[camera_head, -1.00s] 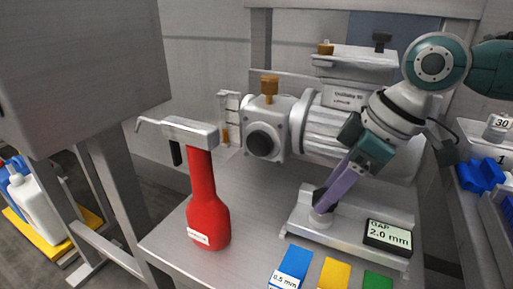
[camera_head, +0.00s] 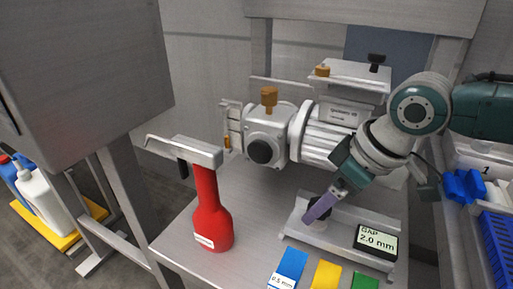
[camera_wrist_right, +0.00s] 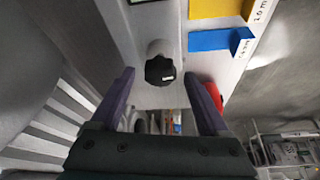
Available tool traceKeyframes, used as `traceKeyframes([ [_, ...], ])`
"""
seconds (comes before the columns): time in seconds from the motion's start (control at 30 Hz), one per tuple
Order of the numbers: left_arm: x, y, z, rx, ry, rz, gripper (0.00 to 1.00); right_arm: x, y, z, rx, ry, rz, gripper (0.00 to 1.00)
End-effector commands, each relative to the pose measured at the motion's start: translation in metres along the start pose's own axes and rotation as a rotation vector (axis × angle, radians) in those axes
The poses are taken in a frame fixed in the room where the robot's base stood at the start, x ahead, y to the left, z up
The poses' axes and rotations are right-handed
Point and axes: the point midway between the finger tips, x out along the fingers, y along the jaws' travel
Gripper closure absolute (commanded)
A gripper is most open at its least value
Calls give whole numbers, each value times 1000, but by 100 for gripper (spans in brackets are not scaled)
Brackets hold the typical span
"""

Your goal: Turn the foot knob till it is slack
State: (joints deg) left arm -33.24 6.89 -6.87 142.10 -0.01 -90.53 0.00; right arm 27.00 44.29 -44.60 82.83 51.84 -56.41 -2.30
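The foot knob (camera_wrist_right: 160,70) is black with a small white mark, on a pale round post in the right wrist view. In the head view it is mostly hidden behind a purple finger. My right gripper (camera_head: 314,212) points down at it over the metal base plate (camera_head: 293,226). In the right wrist view the two purple fingers stand apart, one each side of the knob, with gaps. I cannot tell how far down they reach beside it. A display (camera_head: 376,241) on the plate reads GAP 2.0 mm. My left gripper is not in view.
A red bottle-shaped handle (camera_head: 212,212) stands left on the table. Blue (camera_head: 289,268), yellow (camera_head: 326,275) and green (camera_head: 365,281) gauge blocks lie at the front. The machine body (camera_head: 318,135) stands behind the plate. Blue trays (camera_head: 498,240) are at right.

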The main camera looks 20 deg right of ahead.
Motion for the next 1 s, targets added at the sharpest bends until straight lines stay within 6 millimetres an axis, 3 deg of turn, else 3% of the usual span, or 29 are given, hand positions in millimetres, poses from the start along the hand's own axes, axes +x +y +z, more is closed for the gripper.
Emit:
traceKeyframes([
  [0.3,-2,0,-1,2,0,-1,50,-6,1,0,-1,0,1,20],
  [0.7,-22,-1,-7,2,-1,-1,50,-80,0,0,-2,-1,1,20],
  [1.0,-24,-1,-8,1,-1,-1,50,-100,0,0,0,-1,0,20],
])
